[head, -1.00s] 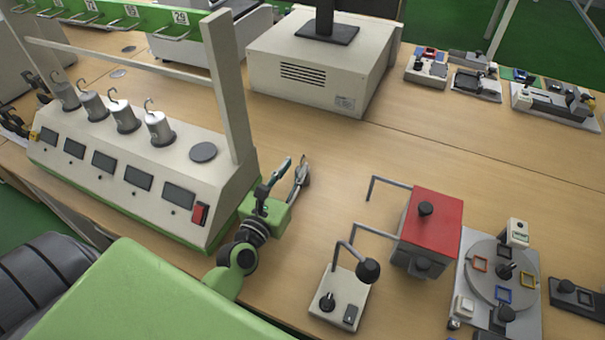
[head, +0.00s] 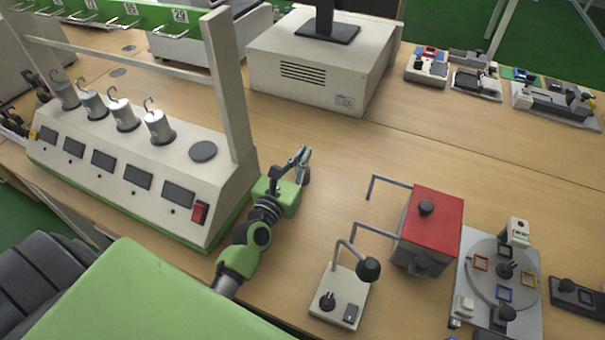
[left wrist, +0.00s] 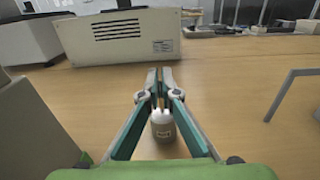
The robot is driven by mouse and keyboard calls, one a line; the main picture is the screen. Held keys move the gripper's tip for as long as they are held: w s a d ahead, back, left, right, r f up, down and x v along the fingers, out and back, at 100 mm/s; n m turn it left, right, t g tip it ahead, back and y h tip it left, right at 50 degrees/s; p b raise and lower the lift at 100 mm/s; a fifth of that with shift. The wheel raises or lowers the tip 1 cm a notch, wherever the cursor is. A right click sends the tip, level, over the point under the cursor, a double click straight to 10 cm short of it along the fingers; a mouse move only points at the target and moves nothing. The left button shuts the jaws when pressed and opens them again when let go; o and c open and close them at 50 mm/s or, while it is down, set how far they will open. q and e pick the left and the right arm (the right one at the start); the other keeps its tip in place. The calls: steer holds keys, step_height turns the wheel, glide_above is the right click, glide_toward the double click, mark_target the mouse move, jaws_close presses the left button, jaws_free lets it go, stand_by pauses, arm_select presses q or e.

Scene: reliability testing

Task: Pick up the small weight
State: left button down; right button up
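I cannot tell if the weight touches the table. In the head view my left gripper (head: 303,163) is just right of the weight station (head: 120,180), and the small weight is hidden there. My right gripper is not in view.
Several hooked weights (head: 158,127) stand on the station. A beige box (head: 320,65) is behind the gripper. A red-topped device (head: 435,220) with bent rods and a small switch base (head: 340,297) stand to the right. The table (head: 340,160) between is bare.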

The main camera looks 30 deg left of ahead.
arm_select(q)
steer(key=shift+r, duration=0.1)
steer(key=shift+r, duration=0.1)
steer(key=shift+r+p, duration=0.8)
steer(key=shift+p, duration=0.1)
step_height(320, 180, up, 2)
steer(key=shift+r+p, duration=0.1)
steer(key=shift+p, duration=1)
steer(key=s+r+p, duration=0.7)
steer(key=s+r, duration=0.2)
steer(key=s, duration=0.5)
steer(key=s+d+r+h, duration=0.1)
steer(key=s+d+r, duration=0.4)
steer(key=d, duration=0.4)
steer(key=shift+s+r+m, duration=0.3)
steer(key=shift+s+r, duration=0.05)
steer(key=shift+s, duration=0.35)
